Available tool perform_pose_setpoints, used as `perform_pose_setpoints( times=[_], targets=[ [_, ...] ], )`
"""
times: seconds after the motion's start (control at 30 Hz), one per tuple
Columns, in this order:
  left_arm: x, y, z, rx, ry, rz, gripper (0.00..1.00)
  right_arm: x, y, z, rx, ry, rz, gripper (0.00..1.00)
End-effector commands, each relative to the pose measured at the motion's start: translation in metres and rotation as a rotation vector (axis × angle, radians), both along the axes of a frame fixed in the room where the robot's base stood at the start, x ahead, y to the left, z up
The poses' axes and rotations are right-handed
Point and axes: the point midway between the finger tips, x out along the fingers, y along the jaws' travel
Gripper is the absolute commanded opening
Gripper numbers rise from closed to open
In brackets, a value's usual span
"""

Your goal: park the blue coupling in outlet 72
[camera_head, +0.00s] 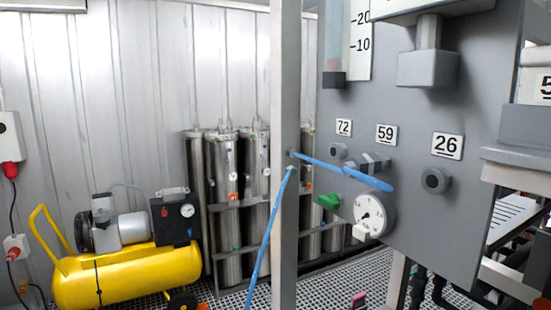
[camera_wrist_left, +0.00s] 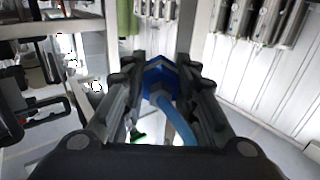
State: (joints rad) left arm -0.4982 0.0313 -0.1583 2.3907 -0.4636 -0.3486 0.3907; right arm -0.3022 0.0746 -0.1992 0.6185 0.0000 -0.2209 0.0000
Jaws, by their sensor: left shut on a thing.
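My left gripper (camera_wrist_left: 160,80) shows in the left wrist view, shut on the blue coupling (camera_wrist_left: 159,76), with a blue hose (camera_wrist_left: 182,128) running from it towards the camera. In the head view, outlet 72 (camera_head: 338,150) is a round grey socket under its plate on the grey panel (camera_head: 410,120), and looks empty. A blue hose (camera_head: 330,168) crosses in front of the panel. I cannot make out the coupling or the left gripper in the head view. My right gripper is in neither view.
Right of outlet 72 are outlet 59's metal fitting (camera_head: 375,162) and outlet 26 (camera_head: 435,180). A grey post (camera_head: 285,110) stands left of the panel. A yellow compressor (camera_head: 130,272) stands at left.

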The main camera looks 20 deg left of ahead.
Motion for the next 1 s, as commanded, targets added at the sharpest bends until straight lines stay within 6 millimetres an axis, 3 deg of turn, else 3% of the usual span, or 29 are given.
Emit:
perform_pose_setpoints(
  times=[0.13,0.23,0.47,0.73,0.87,1.0],
  targets=[
    [0.005,0.001,-0.001,0.000,0.007,-0.003,0.00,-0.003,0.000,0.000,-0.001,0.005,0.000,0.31],
    [0.019,0.004,0.008,0.004,0.002,-0.014,0.00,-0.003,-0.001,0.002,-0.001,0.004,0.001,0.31],
    [0.078,0.014,0.056,0.010,-0.007,-0.088,0.00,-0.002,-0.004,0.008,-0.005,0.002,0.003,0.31],
    [0.132,0.019,0.148,0.011,-0.010,-0.243,0.00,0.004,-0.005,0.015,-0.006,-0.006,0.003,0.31],
    [0.142,0.019,0.203,0.010,-0.010,-0.336,0.00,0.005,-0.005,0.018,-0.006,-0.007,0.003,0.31],
    [0.139,0.019,0.264,0.010,-0.010,-0.441,0.00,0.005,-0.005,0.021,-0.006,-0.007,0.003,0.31]
  ],
)
